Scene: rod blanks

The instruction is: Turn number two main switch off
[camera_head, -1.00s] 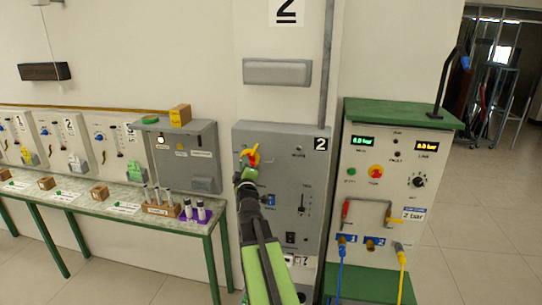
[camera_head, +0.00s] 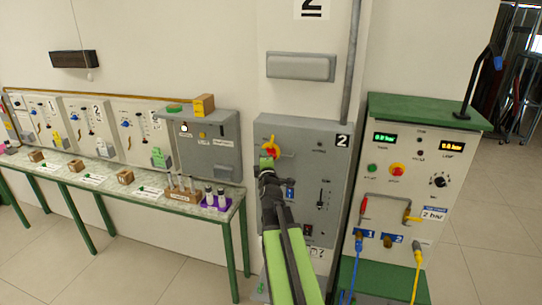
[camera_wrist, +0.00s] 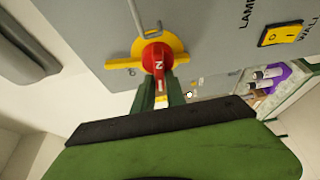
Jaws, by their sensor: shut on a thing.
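The grey panel (camera_head: 291,225) marked 2 carries a main switch with a red handle (camera_head: 272,144) on a yellow plate (camera_head: 268,150), at its upper left. In the wrist view the red handle (camera_wrist: 157,62) stands in front of the round yellow plate (camera_wrist: 124,64). My gripper (camera_head: 266,163) is at the switch from below. In the wrist view my gripper's dark green fingers (camera_wrist: 160,88) are shut on the lower end of the red handle, one on each side. My gripper partly hides the handle in the head view.
To the right stands a green-topped supply cabinet (camera_head: 415,170) with buttons and hoses. To the left a bench (camera_head: 130,188) holds rod blanks (camera_head: 180,184) and small blocks. A yellow rocker switch (camera_wrist: 281,34) shows in the wrist view.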

